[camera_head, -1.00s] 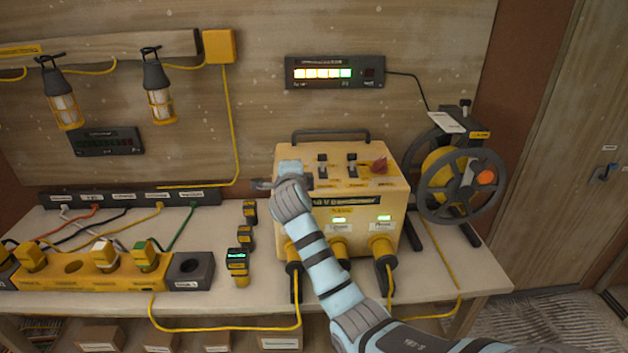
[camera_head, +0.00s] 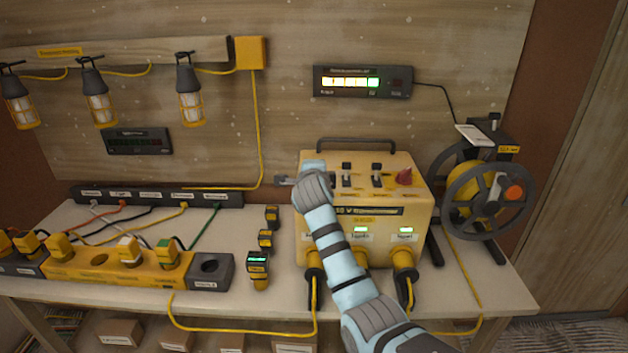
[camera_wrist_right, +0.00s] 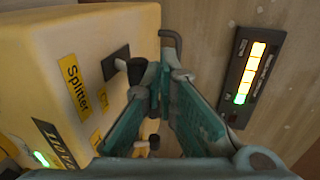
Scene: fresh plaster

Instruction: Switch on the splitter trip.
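The yellow transformer box (camera_head: 325,222) stands on the bench with toggles and a red knob (camera_head: 404,176) on its sloped top. In the right wrist view a yellow label reading "Splitter" (camera_wrist_right: 75,87) sits beside a black switch plate (camera_wrist_right: 115,63) with a toggle (camera_wrist_right: 137,70). My right gripper (camera_head: 283,180) is at the box's upper left; my arm covers part of the panel there. In the wrist view its teal fingers (camera_wrist_right: 167,75) converge with tips close together, seemingly empty, right beside that toggle. Contact and the toggle's exact position cannot be told. My left gripper is out of view.
Two more toggles (camera_head: 346,174) (camera_head: 377,174) stand right of my wrist. A lit bar display (camera_head: 352,82) hangs on the wall behind. A cable reel (camera_head: 487,195) stands right of the box, small yellow-black devices (camera_head: 258,265) and a socket strip (camera_head: 95,268) to its left.

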